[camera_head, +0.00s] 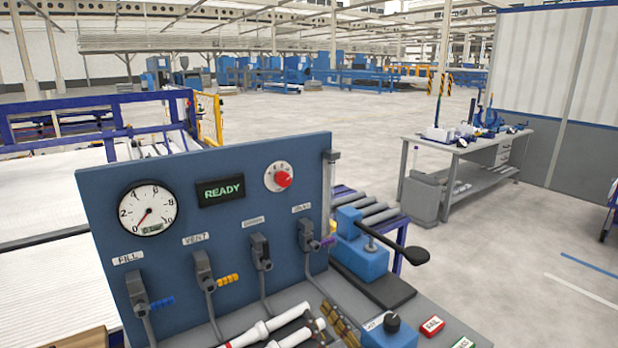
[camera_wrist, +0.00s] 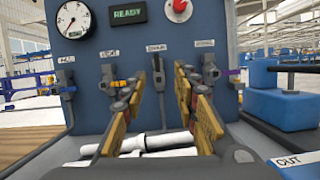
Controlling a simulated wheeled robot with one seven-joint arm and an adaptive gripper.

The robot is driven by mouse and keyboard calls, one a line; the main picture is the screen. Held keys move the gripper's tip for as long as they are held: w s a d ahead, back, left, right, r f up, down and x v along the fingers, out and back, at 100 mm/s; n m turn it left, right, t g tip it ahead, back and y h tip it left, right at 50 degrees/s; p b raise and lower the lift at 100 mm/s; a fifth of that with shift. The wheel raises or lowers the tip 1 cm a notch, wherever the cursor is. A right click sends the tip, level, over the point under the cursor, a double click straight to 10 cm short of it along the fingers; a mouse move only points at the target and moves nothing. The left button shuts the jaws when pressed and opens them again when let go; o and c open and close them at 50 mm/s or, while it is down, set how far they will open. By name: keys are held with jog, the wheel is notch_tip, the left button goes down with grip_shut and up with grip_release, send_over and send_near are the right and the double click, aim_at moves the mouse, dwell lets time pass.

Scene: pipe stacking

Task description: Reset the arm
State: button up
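My gripper (camera_wrist: 160,88) is open, with its two yellow-brown fingers apart and nothing between them. The fingers point at the blue control panel (camera_wrist: 142,42). In the head view my gripper (camera_head: 330,312) shows only partly at the bottom edge, low in front of the panel (camera_head: 245,225). Two white pipe-like pieces (camera_wrist: 165,139) lie beyond and below the fingers in the wrist view. The rest of my arm is mostly out of view.
The panel carries a gauge (camera_head: 148,209), a READY display (camera_head: 221,190), a red knob (camera_head: 283,179) and several levers with coloured grips. A blue vise-like device (camera_head: 358,255) with a black handle stands right. A workbench (camera_head: 460,148) stands farther back on open floor.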

jog(key=d+r+m+g+h+p, duration=0.25)
jog(key=d+m+h, duration=0.3)
jog(key=m, duration=0.55)
jog(key=d+r+m+g+h+p, duration=0.1)
jog(key=d+r+m+g+h, duration=0.1)
jog(key=d+r+m+h, duration=0.45)
jog(key=s+d+m+g+p, duration=0.3)
jog(key=s+m+g, duration=0.5)
jog(key=s+m, duration=1.6)
jog(key=shift+s+d+f, duration=0.35)
jog(key=shift+s+d, duration=0.35)
jog(key=shift+s, duration=0.5)
